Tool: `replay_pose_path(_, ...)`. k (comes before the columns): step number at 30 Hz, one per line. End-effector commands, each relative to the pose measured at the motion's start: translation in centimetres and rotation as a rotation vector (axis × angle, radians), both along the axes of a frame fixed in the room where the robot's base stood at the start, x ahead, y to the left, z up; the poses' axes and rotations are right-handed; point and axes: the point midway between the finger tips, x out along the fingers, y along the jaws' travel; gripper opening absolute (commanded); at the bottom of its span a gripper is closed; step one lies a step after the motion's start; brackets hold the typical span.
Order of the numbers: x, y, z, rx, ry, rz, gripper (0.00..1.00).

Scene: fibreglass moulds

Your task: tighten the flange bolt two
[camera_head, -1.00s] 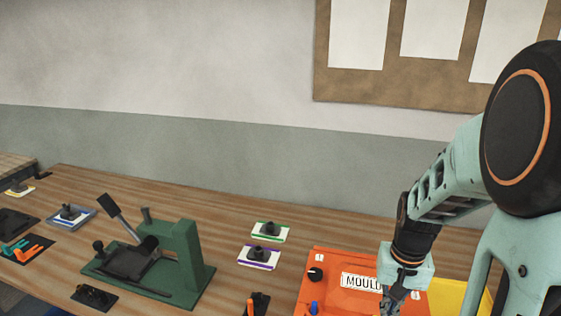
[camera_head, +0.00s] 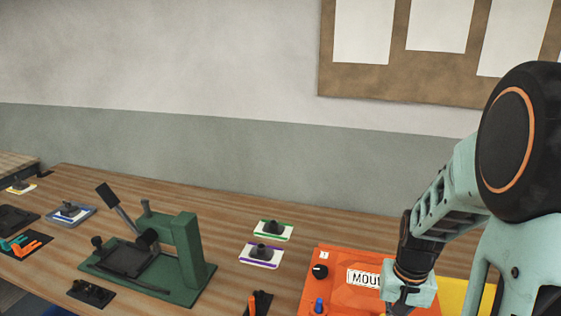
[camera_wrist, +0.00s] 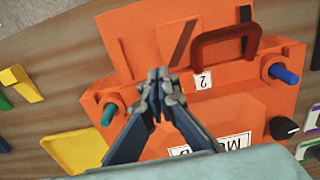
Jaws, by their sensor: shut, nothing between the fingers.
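The orange mould (camera_head: 340,262) with a "MOULD" label sits at the bench's front right in the head view. It fills the middle of the wrist view (camera_wrist: 125,45). There it has a blue bolt (camera_wrist: 284,75) at the right, a green bolt (camera_wrist: 108,113) at the left and a white "2" label (camera_wrist: 203,81) below a dark red handle (camera_wrist: 225,42). I cannot tell which bolt is number two. My gripper (camera_wrist: 158,88) is shut and empty over the mould, between the two bolts and apart from both. Its fingertips are cut off in the head view.
A black knob (camera_head: 320,271) sits on the mould near a "1" label. A yellow piece (camera_wrist: 75,150) lies beside the mould. A green lever fixture (camera_head: 190,250) stands to the left. Two small trays (camera_head: 273,230) (camera_head: 260,262) lie between. Bare bench lies behind the mould.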

Motion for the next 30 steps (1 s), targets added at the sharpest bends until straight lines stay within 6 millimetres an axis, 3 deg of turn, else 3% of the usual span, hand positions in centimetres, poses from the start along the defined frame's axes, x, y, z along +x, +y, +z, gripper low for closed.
replay_pose_path(30, 0.65, 0.00, 0.08, -0.001, -0.004, 0.002, 0.00)
